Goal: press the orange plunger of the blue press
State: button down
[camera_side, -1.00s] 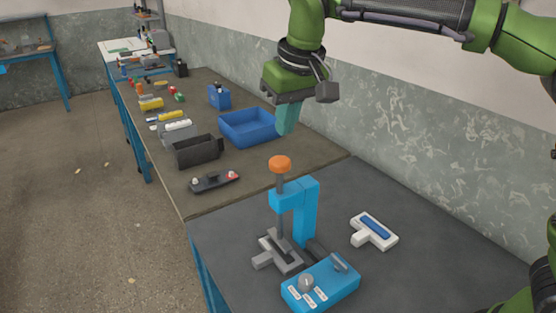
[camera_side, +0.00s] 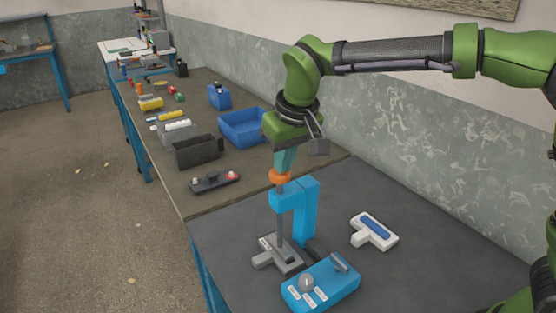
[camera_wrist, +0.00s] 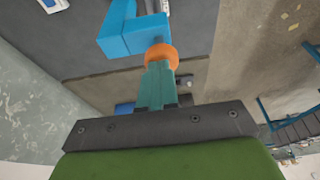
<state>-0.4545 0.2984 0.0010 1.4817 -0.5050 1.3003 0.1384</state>
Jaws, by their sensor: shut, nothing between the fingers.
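The blue press (camera_side: 305,207) stands on the dark tabletop in the side view and shows at the top of the wrist view (camera_wrist: 122,36). Its orange plunger (camera_side: 281,176) is a round knob on a grey shaft, above a grey fixture (camera_side: 278,258). In the wrist view the orange knob (camera_wrist: 161,55) is just beyond the fingertips. My gripper (camera_side: 284,166) is shut and empty, with its teal fingers pointing down onto the top of the knob, apparently touching it. The fingers also show in the wrist view (camera_wrist: 158,72). They partly hide the knob's top.
A blue control box (camera_side: 320,284) with a grey knob stands in front of the press. A white piece with a blue inset (camera_side: 374,231) lies to its right. Behind are a blue bin (camera_side: 240,128), a dark bin (camera_side: 195,152) and a small dark tray (camera_side: 215,182).

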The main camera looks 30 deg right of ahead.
jog(key=shift+f, duration=0.8)
jog(key=shift+r, duration=0.45)
jog(key=w+v, duration=0.1)
jog(key=v, duration=1.3)
jog(key=shift+r, duration=0.35)
jog(key=shift+w, duration=0.2)
jog(key=s+d+f+m+t+y, duration=0.2)
jog(key=s+d+f+m+t, duration=0.1)
jog(key=s+d+f, duration=1)
jog(key=s+d+m, duration=0.1)
jog(key=s+d, duration=0.1)
jog(key=s, duration=0.2)
jog(key=shift+s+d+f+t, duration=0.2)
jog(key=shift+s+d+t, duration=0.1)
jog(key=shift+s+t, duration=0.1)
